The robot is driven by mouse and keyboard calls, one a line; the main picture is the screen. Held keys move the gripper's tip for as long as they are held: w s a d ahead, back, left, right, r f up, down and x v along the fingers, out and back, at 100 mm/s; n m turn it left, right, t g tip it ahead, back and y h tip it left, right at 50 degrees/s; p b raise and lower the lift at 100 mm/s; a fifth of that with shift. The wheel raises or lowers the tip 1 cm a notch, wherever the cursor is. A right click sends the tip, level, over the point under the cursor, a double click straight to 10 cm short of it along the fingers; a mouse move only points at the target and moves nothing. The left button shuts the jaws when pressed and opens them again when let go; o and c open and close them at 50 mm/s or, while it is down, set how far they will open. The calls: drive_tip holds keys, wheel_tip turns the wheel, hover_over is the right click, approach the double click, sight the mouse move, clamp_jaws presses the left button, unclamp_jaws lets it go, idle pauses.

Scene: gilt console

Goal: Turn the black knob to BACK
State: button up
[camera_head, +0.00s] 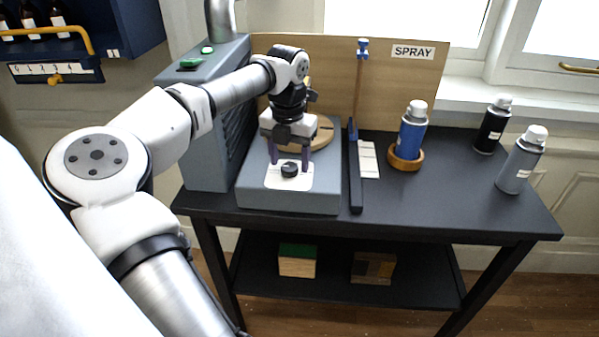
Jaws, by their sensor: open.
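The black knob (290,169) sits on a white plate (289,184) at the front of the grey box (300,201) on the table. The knob is small and its pointer and the plate's markings are too small to read. My gripper (290,162) points down over the knob, with its two purple fingers spread apart. One fingertip is to the left of the knob and the other to its right. I cannot tell whether either finger touches the knob. A round wooden piece (322,133) on the box is partly hidden behind my gripper.
A tall grey louvred unit (211,150) stands left of the box. A blue can (411,135) sits in a wooden ring (405,160); black (492,128) and grey (520,163) cans stand further right. The black tabletop (440,205) is clear at front right.

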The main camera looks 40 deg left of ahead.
drive_tip(key=shift+f+b, duration=0.3)
drive_tip(key=shift+f, duration=0.5)
drive_tip(key=c, duration=1)
